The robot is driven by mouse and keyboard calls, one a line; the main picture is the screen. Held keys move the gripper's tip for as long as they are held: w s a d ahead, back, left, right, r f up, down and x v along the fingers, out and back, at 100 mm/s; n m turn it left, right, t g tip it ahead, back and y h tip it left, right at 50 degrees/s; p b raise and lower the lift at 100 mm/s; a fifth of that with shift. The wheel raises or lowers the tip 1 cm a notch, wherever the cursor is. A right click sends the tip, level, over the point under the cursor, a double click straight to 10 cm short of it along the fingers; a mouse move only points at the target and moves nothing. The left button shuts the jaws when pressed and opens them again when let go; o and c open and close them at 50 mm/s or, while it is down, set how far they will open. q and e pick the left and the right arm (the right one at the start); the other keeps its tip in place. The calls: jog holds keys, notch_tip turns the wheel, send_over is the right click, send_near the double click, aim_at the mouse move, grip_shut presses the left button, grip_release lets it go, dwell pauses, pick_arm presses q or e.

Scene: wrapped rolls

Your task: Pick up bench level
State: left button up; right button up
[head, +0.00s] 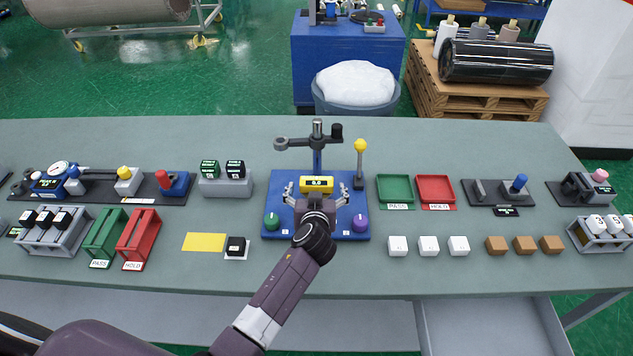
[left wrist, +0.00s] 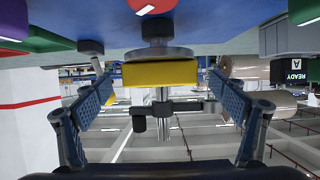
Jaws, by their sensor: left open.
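The bench level (head: 316,183) is a yellow block with a small dark display, at the middle of a blue stand (head: 268,190) on the bench. My left gripper (head: 316,190) reaches in from the front with its two fingers spread to either side of the level. In the left wrist view, which looks upside down, the yellow level (left wrist: 160,73) lies between the open fingers of my left gripper (left wrist: 161,88). Gaps show on both sides of it. The gripper hides the part of the stand under the level. My right gripper is not in view.
A post with a crossarm (head: 317,140) rises behind the level, and a yellow-knobbed lever (head: 360,160) stands to its right. Green (head: 272,221) and purple (head: 360,222) knobs flank my wrist. Green (head: 395,188) and red (head: 435,188) trays lie to the right.

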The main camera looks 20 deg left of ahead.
pick_arm(q)
jog(key=shift+w+a+f, duration=0.2)
jog(key=shift+w+f, duration=0.05)
jog(key=shift+w, duration=0.4)
jog(key=c, duration=1.4)
jog(key=shift+o, duration=0.2)
jog(key=shift+r, duration=0.1)
